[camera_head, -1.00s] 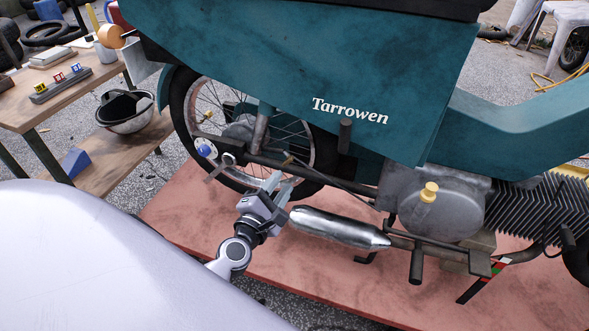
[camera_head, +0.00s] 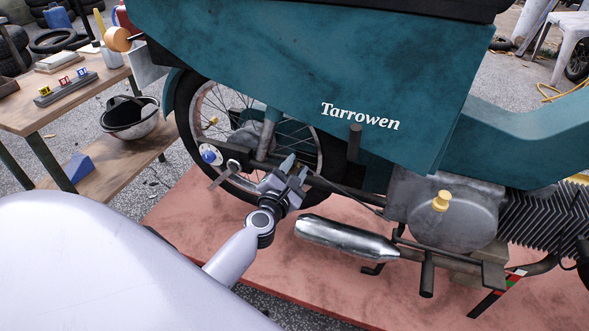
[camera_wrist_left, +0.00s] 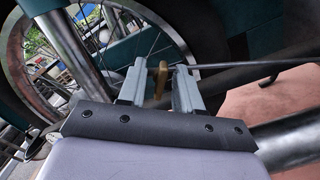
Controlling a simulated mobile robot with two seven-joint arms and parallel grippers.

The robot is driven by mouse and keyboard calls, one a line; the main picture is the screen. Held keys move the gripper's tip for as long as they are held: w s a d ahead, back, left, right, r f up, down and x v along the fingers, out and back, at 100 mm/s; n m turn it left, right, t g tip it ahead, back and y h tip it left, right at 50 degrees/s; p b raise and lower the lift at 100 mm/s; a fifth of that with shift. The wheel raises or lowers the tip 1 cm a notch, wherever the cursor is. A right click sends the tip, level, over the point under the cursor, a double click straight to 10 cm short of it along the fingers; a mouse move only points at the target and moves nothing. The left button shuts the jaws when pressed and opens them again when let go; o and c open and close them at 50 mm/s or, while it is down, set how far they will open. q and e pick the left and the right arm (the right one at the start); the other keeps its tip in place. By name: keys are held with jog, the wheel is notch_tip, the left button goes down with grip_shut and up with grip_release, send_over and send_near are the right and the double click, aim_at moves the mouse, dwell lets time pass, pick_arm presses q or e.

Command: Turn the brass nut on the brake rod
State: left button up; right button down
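The brass nut (camera_wrist_left: 160,79) shows in the left wrist view between the two fingers of my left gripper (camera_wrist_left: 160,80), with a gap on each side. I cannot tell how deep it sits between them. The thin brake rod (camera_wrist_left: 255,65) runs off to the right from behind the right-hand finger. In the head view my left gripper (camera_head: 294,168) is by the lower part of the rear wheel, and its fingers are apart. The gripper hides the nut there. My right gripper is in neither view.
The teal motorcycle (camera_head: 300,60) stands on a red platform (camera_head: 190,212). A silver muffler (camera_head: 345,238) lies close to the right of my left gripper. The rear wheel (camera_head: 180,110) and frame tubes are right behind it. A wooden workbench (camera_head: 25,112) is at the left.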

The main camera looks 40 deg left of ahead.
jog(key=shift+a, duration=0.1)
pick_arm(q)
grip_shut()
jog(key=shift+m, duration=0.4)
